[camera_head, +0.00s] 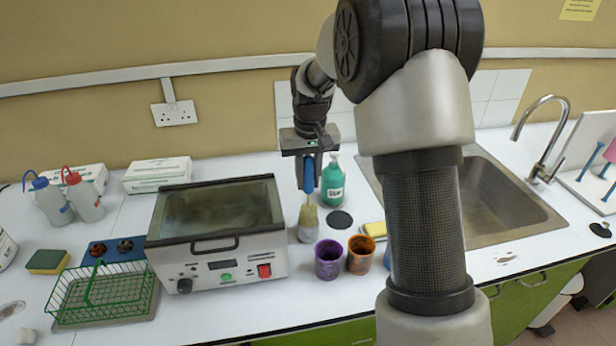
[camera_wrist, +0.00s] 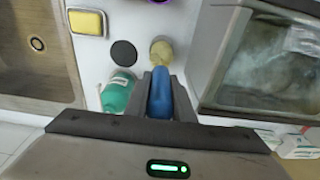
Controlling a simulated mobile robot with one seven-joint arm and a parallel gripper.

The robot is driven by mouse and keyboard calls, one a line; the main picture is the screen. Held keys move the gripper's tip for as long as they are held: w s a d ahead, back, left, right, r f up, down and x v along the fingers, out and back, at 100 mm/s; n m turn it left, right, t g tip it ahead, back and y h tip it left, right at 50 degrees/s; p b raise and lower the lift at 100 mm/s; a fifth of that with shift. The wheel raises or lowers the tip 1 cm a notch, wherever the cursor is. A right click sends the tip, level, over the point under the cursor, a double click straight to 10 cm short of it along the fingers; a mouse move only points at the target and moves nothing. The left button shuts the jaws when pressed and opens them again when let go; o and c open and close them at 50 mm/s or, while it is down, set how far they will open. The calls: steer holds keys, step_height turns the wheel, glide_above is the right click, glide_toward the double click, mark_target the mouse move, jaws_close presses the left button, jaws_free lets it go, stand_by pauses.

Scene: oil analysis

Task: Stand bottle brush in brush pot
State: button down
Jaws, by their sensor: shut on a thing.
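My gripper (camera_head: 308,178) is shut on the blue handle of the bottle brush (camera_head: 307,215), which hangs upright with its pale bristle end down. In the wrist view the blue handle (camera_wrist: 161,92) is between the fingers. A pale grey shape (camera_head: 307,234) is around or under the bristle end; I cannot tell whether it is a pot or part of the brush. A purple cup (camera_head: 328,262) and an orange cup (camera_head: 360,256) stand in front and to the right. Which vessel is the brush pot is not clear.
A heating bath (camera_head: 217,235) is close on the left. A sponge (camera_head: 375,230) and sink (camera_head: 485,205) are right. My arm hides part of the counter.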

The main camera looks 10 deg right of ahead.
steer(key=c, duration=1.4)
jaws_free()
steer(key=shift+c, duration=0.2)
steer(key=shift+r, duration=0.1)
step_height(320, 180, up, 17)
steer(key=s, duration=0.2)
steer(key=shift+p, duration=0.35)
steer(key=shift+s, duration=0.1)
steer(key=s+r+t+p, duration=0.1)
steer(key=s+r, duration=0.2)
steer(key=s, duration=0.5)
steer(key=s+r+t+p, duration=0.1)
steer(key=s+r, duration=0.2)
steer(key=s, duration=0.5)
steer(key=s+f+t, duration=0.2)
steer(key=s+f, duration=0.3)
steer(key=s, duration=0.7)
steer(key=shift+f, duration=0.2)
